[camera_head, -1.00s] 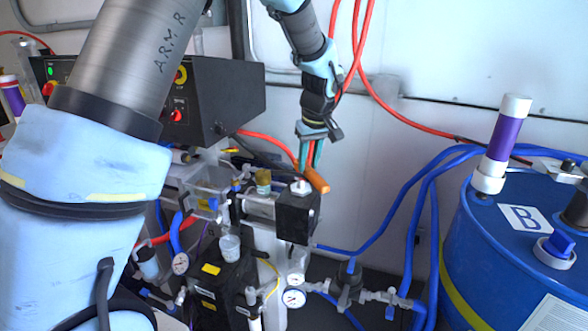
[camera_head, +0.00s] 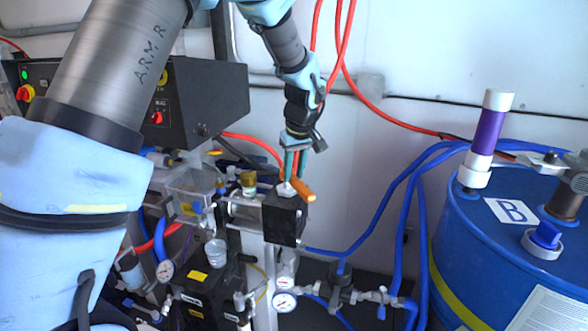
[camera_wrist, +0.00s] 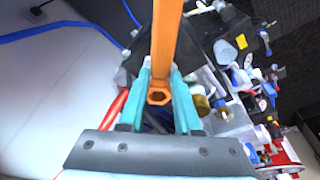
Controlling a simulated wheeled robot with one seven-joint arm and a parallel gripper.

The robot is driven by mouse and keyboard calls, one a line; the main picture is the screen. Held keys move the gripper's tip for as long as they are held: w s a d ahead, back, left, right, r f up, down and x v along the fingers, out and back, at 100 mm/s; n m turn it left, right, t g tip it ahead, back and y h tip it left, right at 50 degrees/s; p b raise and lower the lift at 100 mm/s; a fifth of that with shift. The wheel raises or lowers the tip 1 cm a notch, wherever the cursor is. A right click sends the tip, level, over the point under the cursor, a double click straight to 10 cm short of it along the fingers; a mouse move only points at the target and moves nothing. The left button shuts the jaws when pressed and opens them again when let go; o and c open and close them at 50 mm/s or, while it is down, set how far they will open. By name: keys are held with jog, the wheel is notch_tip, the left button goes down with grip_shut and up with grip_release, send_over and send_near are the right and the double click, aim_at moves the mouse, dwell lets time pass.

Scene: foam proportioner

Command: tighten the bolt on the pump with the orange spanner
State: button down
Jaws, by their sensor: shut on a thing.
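My gripper (camera_head: 292,168) points down over the pump's black block (camera_head: 284,220). Its teal fingers are shut on the orange spanner (camera_head: 302,190), which sticks out to the right just above the block. A pale bolt (camera_head: 286,188) stands on the block's top, close to the spanner's left side in the head view. In the wrist view, the spanner (camera_wrist: 166,45) runs upward from between the fingers (camera_wrist: 162,105), its ring end near the jaws. The bolt is not clear there. I cannot tell whether the spanner touches it.
A brass fitting (camera_head: 249,182) and a clear tank (camera_head: 192,185) stand left of the block. A black control box (camera_head: 205,100) is behind. Red hoses (camera_head: 345,60) hang behind my gripper. A blue drum (camera_head: 500,260) stands at the right, with blue hoses (camera_head: 410,200) beside it.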

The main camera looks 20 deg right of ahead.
aim_at(292, 178)
jog(key=shift+s+b+x, duration=0.2)
jog(key=shift+b+x, duration=0.35)
jog(key=shift+x, duration=0.25)
jog(key=shift+s+b+x, duration=0.2)
jog(key=shift+b+x, duration=0.3)
jog(key=shift+x, duration=0.3)
jog(key=shift+f, duration=0.1)
jog(key=shift+a+m, duration=0.3)
jog(key=shift+m, duration=0.6)
